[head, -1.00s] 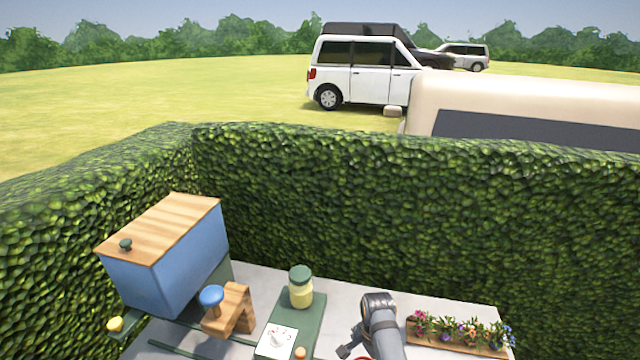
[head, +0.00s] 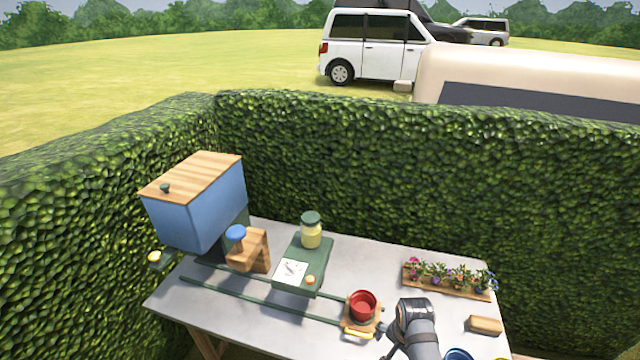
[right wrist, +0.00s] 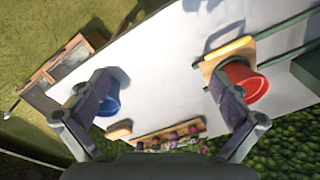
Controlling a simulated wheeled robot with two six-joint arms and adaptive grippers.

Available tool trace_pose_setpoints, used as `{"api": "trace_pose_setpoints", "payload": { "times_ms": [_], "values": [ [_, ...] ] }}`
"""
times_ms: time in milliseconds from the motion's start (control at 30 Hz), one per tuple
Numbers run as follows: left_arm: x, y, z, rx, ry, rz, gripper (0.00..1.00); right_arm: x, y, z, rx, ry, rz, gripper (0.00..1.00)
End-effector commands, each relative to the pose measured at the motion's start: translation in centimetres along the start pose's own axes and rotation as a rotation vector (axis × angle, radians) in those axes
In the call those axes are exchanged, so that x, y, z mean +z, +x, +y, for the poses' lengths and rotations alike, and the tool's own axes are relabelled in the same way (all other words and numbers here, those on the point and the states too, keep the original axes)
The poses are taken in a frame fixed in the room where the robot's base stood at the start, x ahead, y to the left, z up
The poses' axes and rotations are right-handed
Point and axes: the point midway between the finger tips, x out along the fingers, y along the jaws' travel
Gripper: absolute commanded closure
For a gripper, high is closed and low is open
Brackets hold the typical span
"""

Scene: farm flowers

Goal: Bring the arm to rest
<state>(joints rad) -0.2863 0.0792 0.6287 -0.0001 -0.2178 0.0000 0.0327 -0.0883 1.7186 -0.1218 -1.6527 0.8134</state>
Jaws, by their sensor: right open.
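My right arm shows in the head view beside a red pot; its gripper (head: 396,342) points down over the table's front right part, and its fingertips are hard to make out there. In the right wrist view the gripper (right wrist: 157,88) has its two fingers wide apart with nothing between them. The table top (right wrist: 165,70) lies below the fingers. The red pot (head: 362,305) stands on a small wooden carriage (head: 361,327) with a yellow bar; it also shows by the right finger in the wrist view (right wrist: 246,80). My left gripper is not in view.
A blue box (head: 205,210) with a wooden lid stands at the left, near a wooden block (head: 250,250). A jar (head: 311,232) stands on a green panel. A flower planter (head: 450,279), a wooden block (head: 486,325) and a blue pot (head: 457,354) are at the right. Hedges enclose the table.

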Motion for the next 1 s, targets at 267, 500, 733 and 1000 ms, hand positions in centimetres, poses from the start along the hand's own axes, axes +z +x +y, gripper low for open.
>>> {"api": "trace_pose_setpoints", "payload": {
  "times_ms": [267,500,733,1000],
  "values": [
    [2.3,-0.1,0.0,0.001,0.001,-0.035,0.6,1.3,-2.2,6.0,-0.024,-0.306,0.086,0.0],
    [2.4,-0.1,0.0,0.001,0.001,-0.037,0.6,3.1,-5.6,9.9,-0.034,-0.598,0.16,0.0],
    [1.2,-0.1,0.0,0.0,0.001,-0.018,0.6,5.0,-9.2,12.2,-0.042,-0.852,0.22,0.0],
    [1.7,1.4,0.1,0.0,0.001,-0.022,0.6,5.0,-3.8,12.4,-0.035,-0.906,0.213,0.0]
  ]
}}
